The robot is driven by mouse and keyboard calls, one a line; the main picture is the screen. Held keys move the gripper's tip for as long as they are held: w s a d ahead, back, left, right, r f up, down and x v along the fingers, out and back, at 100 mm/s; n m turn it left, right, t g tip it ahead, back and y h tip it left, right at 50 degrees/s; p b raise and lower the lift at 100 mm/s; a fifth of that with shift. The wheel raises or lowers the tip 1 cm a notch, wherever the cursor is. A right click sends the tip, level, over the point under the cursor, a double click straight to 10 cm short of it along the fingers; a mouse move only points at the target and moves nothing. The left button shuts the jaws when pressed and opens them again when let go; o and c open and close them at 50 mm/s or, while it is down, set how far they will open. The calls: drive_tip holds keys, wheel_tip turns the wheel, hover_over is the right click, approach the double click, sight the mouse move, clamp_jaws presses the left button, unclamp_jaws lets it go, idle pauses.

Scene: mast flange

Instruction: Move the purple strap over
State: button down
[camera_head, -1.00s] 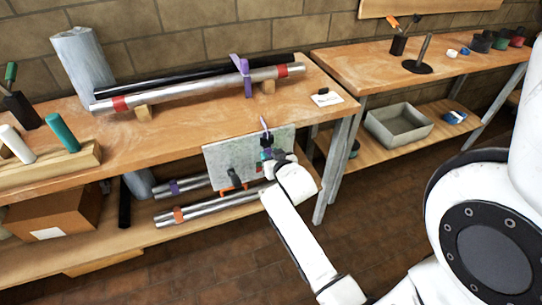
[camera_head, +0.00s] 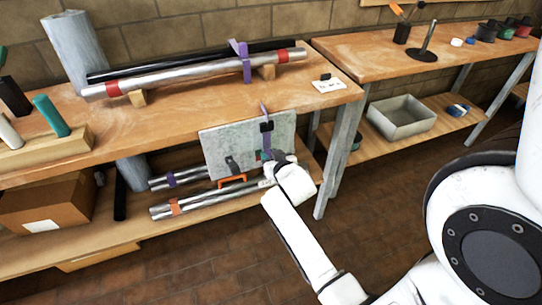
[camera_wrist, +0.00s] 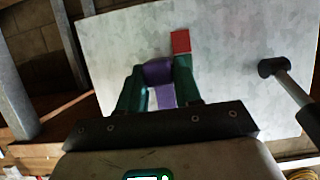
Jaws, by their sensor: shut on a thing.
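One purple strap (camera_head: 246,68) stands around the silver pipe on the bench top, with its loose end pointing up. My gripper (camera_head: 268,157) is low in front of this plate. In the wrist view, its green fingers (camera_wrist: 160,90) are shut on a purple strap (camera_wrist: 158,72), with a red patch (camera_wrist: 180,41) beside it on the plate. The strap's far side is hidden.
The silver pipe (camera_head: 190,75) and a black pipe (camera_head: 125,74) lie on wooden blocks. More pipes (camera_head: 200,200) lie on the lower shelf, near an orange clamp (camera_head: 232,180). A dark-headed rod (camera_wrist: 285,80) is right of my fingers. The floor in front is clear.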

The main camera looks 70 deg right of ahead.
drive_tip(key=c, duration=0.8)
unclamp_jaws()
drive_tip(key=shift+c, duration=0.2)
drive_tip(key=shift+a+r, duration=0.1)
drive_tip(key=shift+a, duration=0.05)
drive_tip(key=v, duration=1)
drive_tip(key=shift+s+a+p, duration=0.15)
drive_tip(key=shift+s+p, duration=0.1)
drive_tip(key=shift+p, duration=0.1)
drive_tip(key=shift+r, duration=0.15)
drive_tip(key=w+a+f+n+g+y+p, duration=0.15)
drive_tip(key=a+n+g+y+p, duration=0.35)
drive_tip(key=a, duration=0.7)
drive_tip(key=s+a+n+g+y, duration=0.2)
drive_tip(key=s+a+n+y, duration=0.2)
drive_tip(key=s+a, duration=0.3)
drive_tip(key=a+y, duration=0.1)
drive_tip(key=a, duration=0.4)
drive_tip(key=shift+a+r+n+g+p, duration=0.2)
drive_tip(key=shift+r+n+g+p, duration=0.15)
drive_tip(key=shift+n+g+p, duration=0.05)
